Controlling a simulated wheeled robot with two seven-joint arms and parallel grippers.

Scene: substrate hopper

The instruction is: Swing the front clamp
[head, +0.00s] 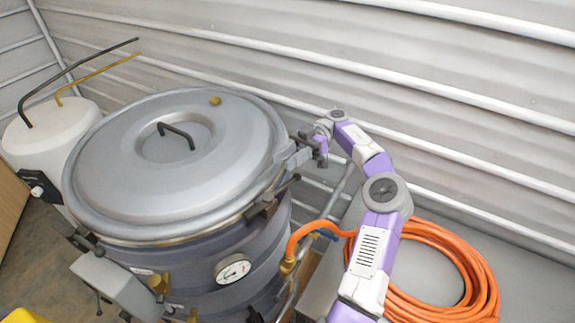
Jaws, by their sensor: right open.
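A large grey vessel (250,245) with a round lid (120,190) stands at the left-centre of the head view. A dark clamp (263,207) sits on the near right part of its rim. Another clamp (299,156) is on the right side of the rim, and one more dark clamp or hinge (85,240) is at the near left. I cannot tell for certain which is the front clamp. My right gripper (321,156) is open beside the right-side clamp, with its fingers pointing down. It is small, and I cannot tell whether it touches the clamp. My left gripper is out of view.
An orange hose coil (450,250) lies at the right on a grey surface, with its hose running to a brass fitting (288,265). A pressure gauge (233,268) is on the vessel's front. A white tank (45,140) stands behind left. A corrugated wall (450,80) closes the back.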

